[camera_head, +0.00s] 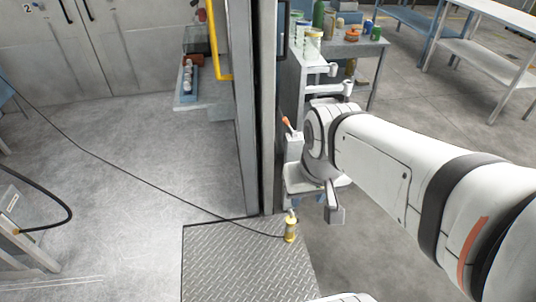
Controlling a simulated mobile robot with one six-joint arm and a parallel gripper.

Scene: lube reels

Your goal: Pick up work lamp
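The work lamp appears to be the small yellow piece with a pale top (290,231), standing near the back right part of a metal tread plate (225,262). A thin dark cable runs from it to the left across the floor. My arm comes in from the right, and my gripper (316,211) points down above and to the right of the lamp. One finger shows clearly, set out to the right, with no object against it. The other finger is not clearly visible. The gripper looks open and apart from the lamp.
A tall grey post (258,110) stands just behind the plate, left of my gripper. A bench with bottles and jars (345,44) is behind my arm. A yellow rail (213,45) and blue tray (187,84) are left of the post. Left floor is mostly open.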

